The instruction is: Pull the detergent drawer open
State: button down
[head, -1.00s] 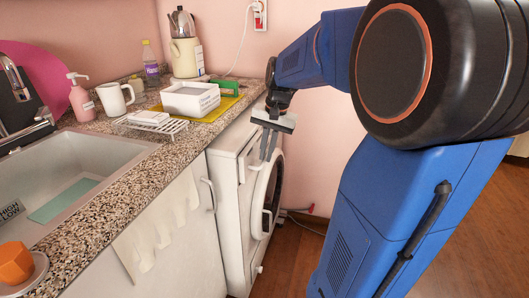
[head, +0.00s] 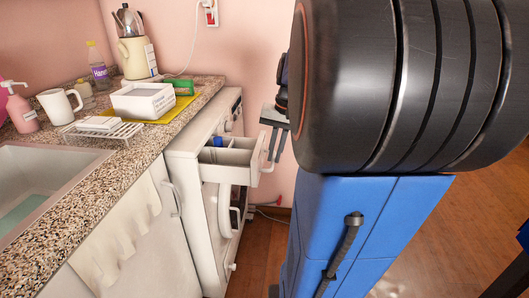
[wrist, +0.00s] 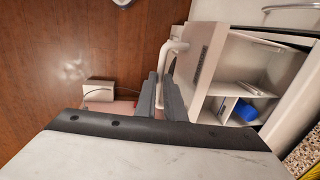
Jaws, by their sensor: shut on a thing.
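The white detergent drawer (head: 229,156) sticks out from the top front of the white washing machine (head: 190,165). In the wrist view the drawer (wrist: 212,68) shows its open compartments, with a blue piece (wrist: 246,110) in one of them. My gripper (head: 272,158) is at the drawer's front, its two grey fingers pointing down. It is shut on the drawer handle (wrist: 176,46), which is partly hidden by the fingers. My gripper also shows in the wrist view (wrist: 162,82).
The granite worktop (head: 150,145) runs above the machine, with a white box (head: 143,102) on a yellow cloth. The round washer door (head: 226,212) is below the drawer. Wooden floor (head: 440,220) lies open to the right.

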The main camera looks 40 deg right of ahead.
jog(key=shift+s+d, duration=0.25)
jog(key=c, duration=1.8)
grip_release()
jog(key=shift+c, duration=0.2)
notch_tip(320, 180, up, 17)
jog(key=s+d, duration=0.2)
jog(key=shift+s, duration=0.25)
jog(key=shift+a, duration=0.1)
